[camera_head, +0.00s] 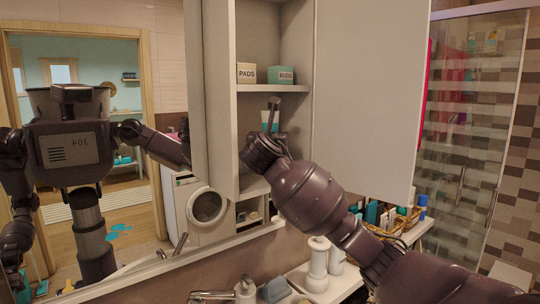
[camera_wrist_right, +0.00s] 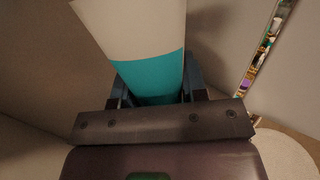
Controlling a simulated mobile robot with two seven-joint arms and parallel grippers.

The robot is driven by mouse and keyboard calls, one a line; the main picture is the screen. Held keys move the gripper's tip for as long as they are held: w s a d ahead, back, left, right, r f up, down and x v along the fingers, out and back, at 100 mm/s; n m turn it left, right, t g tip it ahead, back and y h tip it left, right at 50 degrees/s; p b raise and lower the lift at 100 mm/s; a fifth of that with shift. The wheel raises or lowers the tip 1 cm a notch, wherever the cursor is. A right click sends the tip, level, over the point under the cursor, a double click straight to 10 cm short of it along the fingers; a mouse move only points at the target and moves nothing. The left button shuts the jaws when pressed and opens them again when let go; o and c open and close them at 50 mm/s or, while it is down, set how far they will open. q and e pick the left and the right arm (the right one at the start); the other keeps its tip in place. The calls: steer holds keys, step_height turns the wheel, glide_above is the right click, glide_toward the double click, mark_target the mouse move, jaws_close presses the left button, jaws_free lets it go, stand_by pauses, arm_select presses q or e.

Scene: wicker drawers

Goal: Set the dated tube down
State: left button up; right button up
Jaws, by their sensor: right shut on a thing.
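The tube (camera_wrist_right: 150,75), white above and teal below, is between the fingers of my right gripper (camera_wrist_right: 152,90) in the right wrist view. The gripper is shut on it. In the head view my right arm reaches into the open wall cabinet (camera_head: 243,52), and the right gripper (camera_head: 273,112) is at the middle compartment, below the shelf with two boxes. A bit of teal and white (camera_head: 265,120) shows beside the fingers. The tube's base and any date on it are hidden, so I cannot tell whether it touches a shelf. My left gripper is not directly in view.
A PADS box (camera_head: 246,73) and a green box (camera_head: 281,75) stand on the shelf (camera_head: 268,88) above the gripper. The open cabinet door (camera_head: 370,90) is on the right. Wicker baskets (camera_head: 408,218) and white bottles (camera_head: 317,262) stand on the counter below.

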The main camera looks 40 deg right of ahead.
steer(key=shift+f, duration=1.85)
steer(key=shift+w+f+p, duration=0.1)
steer(key=shift+f+p, duration=0.25)
steer(key=shift+p, duration=0.1)
steer(key=shift+w+f, duration=0.1)
steer(key=shift+f, duration=0.1)
steer(key=o, duration=1)
